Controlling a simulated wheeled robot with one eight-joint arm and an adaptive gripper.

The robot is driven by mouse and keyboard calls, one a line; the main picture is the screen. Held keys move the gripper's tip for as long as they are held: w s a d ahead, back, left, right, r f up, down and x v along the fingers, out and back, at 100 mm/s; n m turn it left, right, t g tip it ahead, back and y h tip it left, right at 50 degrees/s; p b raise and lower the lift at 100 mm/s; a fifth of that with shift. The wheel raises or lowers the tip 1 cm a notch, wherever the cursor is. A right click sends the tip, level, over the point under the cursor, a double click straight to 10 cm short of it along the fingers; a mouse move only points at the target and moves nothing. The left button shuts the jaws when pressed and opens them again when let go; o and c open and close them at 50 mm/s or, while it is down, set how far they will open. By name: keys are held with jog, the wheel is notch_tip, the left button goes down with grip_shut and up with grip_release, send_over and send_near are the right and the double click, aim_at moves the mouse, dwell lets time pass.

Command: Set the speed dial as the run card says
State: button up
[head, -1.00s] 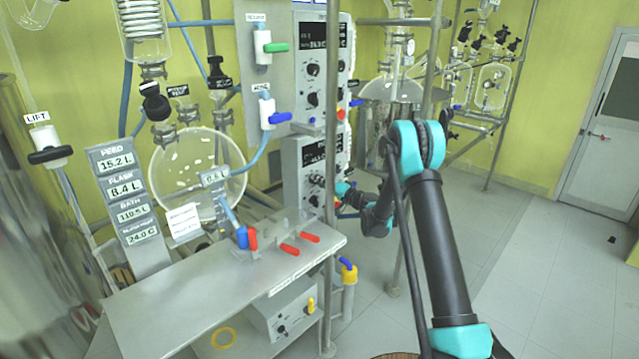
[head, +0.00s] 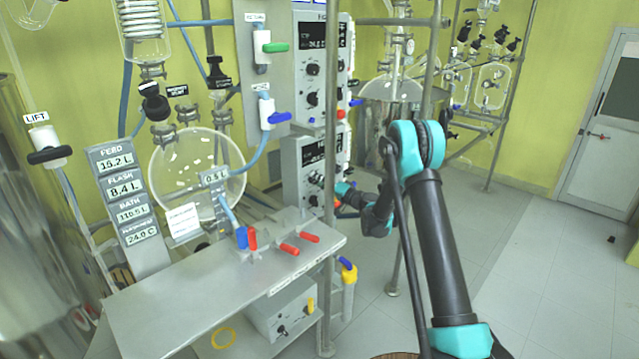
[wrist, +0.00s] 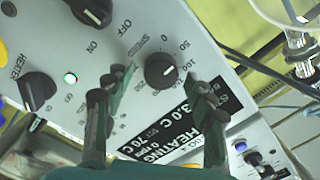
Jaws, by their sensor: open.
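In the wrist view a round black dial (wrist: 160,72) with a white pointer mark sits on a pale control panel (wrist: 130,38). Numbers 0, 50 and 100 are printed around it; its name label is too small to read. My gripper (wrist: 160,82) is open, with one finger on each side of the dial in the picture; I cannot tell if they touch it. In the head view my gripper (head: 342,190) is at the front of the lower control box (head: 303,168), which partly hides behind a post. A white card (head: 183,222) hangs by the flask, its text unreadable.
A dark display (wrist: 178,138) reads HEATING. A metal post (head: 330,230) stands close to my gripper.

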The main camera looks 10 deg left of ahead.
jog(key=v, duration=1.2)
jog(key=s+d+r+g+h, duration=0.1)
jog(key=s+d+h, duration=0.4)
jog(key=s+d, duration=0.45)
jog(key=s+d+r+g+h, duration=0.2)
jog(key=s+d+h, duration=0.35)
jog(key=s, duration=0.65)
jog(key=s+d+r+g+h, duration=0.1)
jog(key=s+d+h, duration=0.4)
jog(key=s+d, duration=0.45)
jog(key=s+f+g, duration=0.1)
jog(key=s+f, duration=0.2)
jog(key=s, duration=0.3)
jog(key=s+a+f+g, duration=0.1)
jog(key=s+f, duration=0.2)
jog(key=s, duration=0.4)
jog(key=shift+s+a+f+g+y, duration=0.15)
jog(key=shift+a+f+g+y, duration=0.05)
jog(key=shift+f+g+y, duration=0.15)
jog(key=shift+r, duration=0.1)
